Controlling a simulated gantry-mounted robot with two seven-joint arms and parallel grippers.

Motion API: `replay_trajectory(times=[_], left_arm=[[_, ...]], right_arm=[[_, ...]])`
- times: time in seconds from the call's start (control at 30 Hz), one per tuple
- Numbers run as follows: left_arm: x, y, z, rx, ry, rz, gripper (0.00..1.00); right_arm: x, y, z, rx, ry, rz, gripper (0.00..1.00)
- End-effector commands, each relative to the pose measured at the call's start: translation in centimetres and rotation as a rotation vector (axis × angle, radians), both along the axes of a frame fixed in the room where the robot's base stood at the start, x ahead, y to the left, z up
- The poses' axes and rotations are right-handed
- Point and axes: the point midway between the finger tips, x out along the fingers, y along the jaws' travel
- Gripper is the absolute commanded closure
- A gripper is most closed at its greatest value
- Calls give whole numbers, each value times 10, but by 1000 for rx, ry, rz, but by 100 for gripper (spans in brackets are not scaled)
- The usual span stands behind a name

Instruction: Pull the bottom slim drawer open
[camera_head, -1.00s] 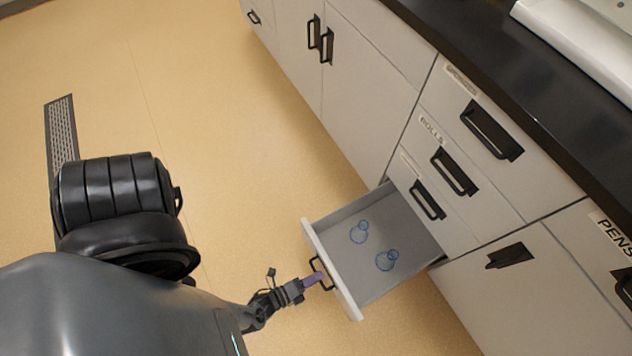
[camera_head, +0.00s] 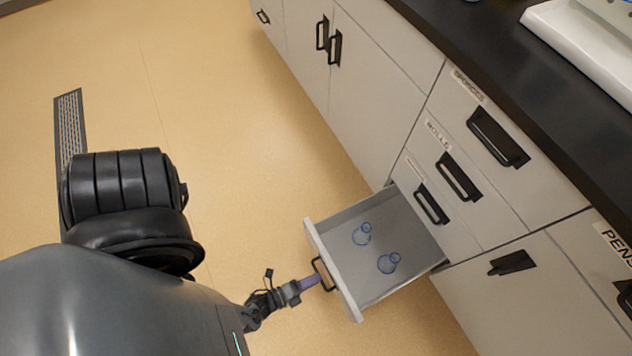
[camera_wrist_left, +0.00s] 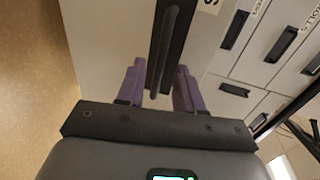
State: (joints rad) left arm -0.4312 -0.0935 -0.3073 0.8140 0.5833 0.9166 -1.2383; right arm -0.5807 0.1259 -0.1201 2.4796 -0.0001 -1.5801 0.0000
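The bottom slim drawer (camera_head: 346,283) stands pulled well out from the cabinet in the head view, its grey interior exposed. Two clear, blue-outlined rounded glass items, one farther back (camera_head: 362,235) and one nearer (camera_head: 388,263), lie inside. The drawer's black bar handle (camera_head: 319,268) is on its front; it also shows in the left wrist view (camera_wrist_left: 168,45). My left gripper (camera_head: 316,279) is at this handle. In the wrist view its purple fingers (camera_wrist_left: 160,80) are spread on either side of the bar, with slight gaps. My right gripper is out of view.
Several closed drawers with black handles, such as the rolls drawer (camera_head: 458,177), stand above the open one under a dark countertop (camera_head: 470,48). A closed cabinet door (camera_head: 520,300) is at the lower right. The tan floor (camera_head: 240,150) in front is clear.

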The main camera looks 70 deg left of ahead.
Motion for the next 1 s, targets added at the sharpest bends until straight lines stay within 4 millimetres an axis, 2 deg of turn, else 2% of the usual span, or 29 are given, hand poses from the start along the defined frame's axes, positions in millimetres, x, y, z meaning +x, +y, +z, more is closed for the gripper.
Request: replay_trajectory(times=[0.3,0.5,0.7,1.0], left_arm=[[-55,-4,13,-1,2,0,64],[-78,-6,17,-1,1,0,64],[-87,-6,19,-2,0,-1,64],[-88,-6,19,-1,0,-1,64]], right_arm=[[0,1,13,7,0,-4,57],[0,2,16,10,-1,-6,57],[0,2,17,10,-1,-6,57],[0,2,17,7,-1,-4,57]])
